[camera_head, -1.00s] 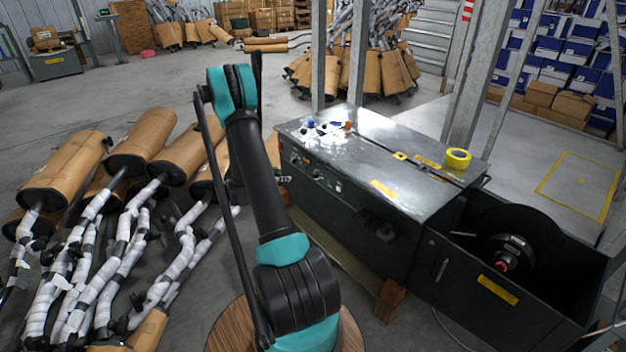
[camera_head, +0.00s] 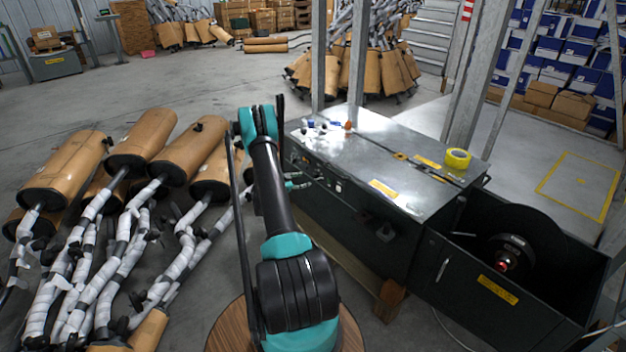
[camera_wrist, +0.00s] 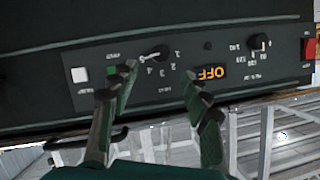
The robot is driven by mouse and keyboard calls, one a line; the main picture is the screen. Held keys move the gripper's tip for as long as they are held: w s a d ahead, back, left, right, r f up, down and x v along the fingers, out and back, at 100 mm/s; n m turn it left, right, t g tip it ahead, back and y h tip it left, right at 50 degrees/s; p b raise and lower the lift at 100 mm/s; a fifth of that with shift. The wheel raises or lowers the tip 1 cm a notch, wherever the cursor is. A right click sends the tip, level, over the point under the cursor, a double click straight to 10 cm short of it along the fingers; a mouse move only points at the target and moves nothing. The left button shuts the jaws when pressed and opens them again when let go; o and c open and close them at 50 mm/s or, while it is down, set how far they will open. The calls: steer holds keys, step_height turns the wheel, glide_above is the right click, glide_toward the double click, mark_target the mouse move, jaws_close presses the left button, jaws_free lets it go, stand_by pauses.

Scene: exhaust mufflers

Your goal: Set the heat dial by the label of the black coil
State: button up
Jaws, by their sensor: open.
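The machine's control panel shows upside down in the wrist view. One black dial (camera_wrist: 152,55) has digits around it; a second black dial (camera_wrist: 258,42) at right has a numbered scale. The lettering is too small to tell which is the heat dial. My gripper (camera_wrist: 160,88) is open and empty, its fingers below the first dial and spread to either side of it. In the head view my gripper (camera_head: 298,181) is beside the panel, partly hidden by my arm. The black coil (camera_head: 530,226) sits in the bin at right; its label is unreadable.
An orange OFF display (camera_wrist: 211,72) lies between the dials. A red switch (camera_wrist: 309,48) and white button (camera_wrist: 79,74) are on the panel. A yellow tape roll (camera_head: 457,158) stands on the machine top (camera_head: 375,140). Wrapped mufflers (camera_head: 65,170) crowd the left floor.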

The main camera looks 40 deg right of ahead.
mark_target(314, 178)
steer(key=x, duration=0.8)
steer(key=shift+w+d+f, duration=0.1)
steer(key=shift+d, duration=0.1)
steer(key=shift+c, duration=0.5)
jaws_close()
